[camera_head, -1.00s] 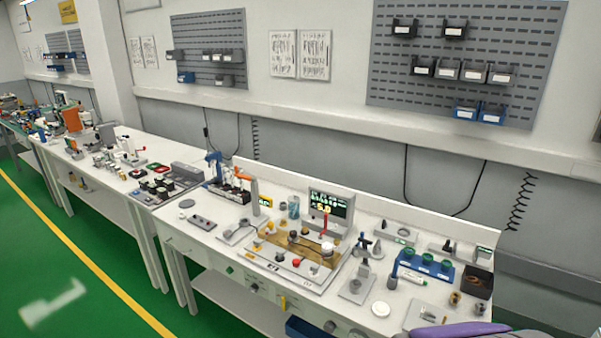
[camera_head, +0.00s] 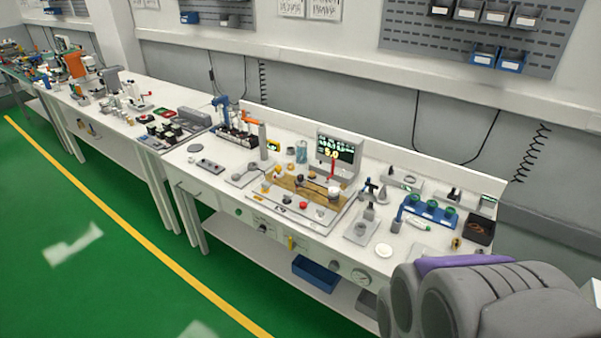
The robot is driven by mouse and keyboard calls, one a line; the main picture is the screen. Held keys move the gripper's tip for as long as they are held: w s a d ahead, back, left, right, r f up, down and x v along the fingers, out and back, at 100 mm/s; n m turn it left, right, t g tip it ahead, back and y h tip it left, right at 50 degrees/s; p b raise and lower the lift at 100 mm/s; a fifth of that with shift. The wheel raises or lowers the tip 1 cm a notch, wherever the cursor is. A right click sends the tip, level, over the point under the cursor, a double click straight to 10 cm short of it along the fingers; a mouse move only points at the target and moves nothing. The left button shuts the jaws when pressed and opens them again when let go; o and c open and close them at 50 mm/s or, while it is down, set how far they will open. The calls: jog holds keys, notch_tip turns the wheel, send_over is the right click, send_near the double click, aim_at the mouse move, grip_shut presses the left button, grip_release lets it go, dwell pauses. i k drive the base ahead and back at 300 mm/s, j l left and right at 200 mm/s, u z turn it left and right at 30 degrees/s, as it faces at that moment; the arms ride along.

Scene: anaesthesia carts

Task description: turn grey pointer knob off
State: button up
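Small round controls sit along the front face of the near workbench (camera_head: 300,238). One is a dark round knob (camera_head: 262,228) left of a yellow handle. Another is a grey round knob (camera_head: 334,266) further right, beside a round pale dial (camera_head: 361,275). All are small and far off. I cannot tell which is the grey pointer knob or which way any pointer is turned. A large grey and purple part of my own arm fills the lower right; no gripper fingers can be made out.
The bench top holds a wooden board (camera_head: 300,186) with knobs, a lit display (camera_head: 337,148) and a blue rack (camera_head: 430,212). A blue bin (camera_head: 315,273) is on the lower shelf. Green floor (camera_head: 120,270) in front is clear, with a yellow line.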

aim_at(262, 228)
jog(key=z, duration=0.3)
jog(key=j+z, duration=1.3)
jog(key=k+j+z, duration=0.15)
jog(key=z, duration=0.3)
jog(key=k+j, duration=0.2)
jog(key=j, duration=0.2)
jog(key=k+j+z, duration=0.1)
jog(key=j, duration=0.25)
jog(key=k+j, duration=0.25)
jog(key=j, duration=0.15)
jog(key=k+j, duration=0.2)
jog(key=j, duration=0.15)
jog(key=k+j+z, duration=0.1)
jog(key=j, duration=0.3)
jog(key=k, duration=0.1)
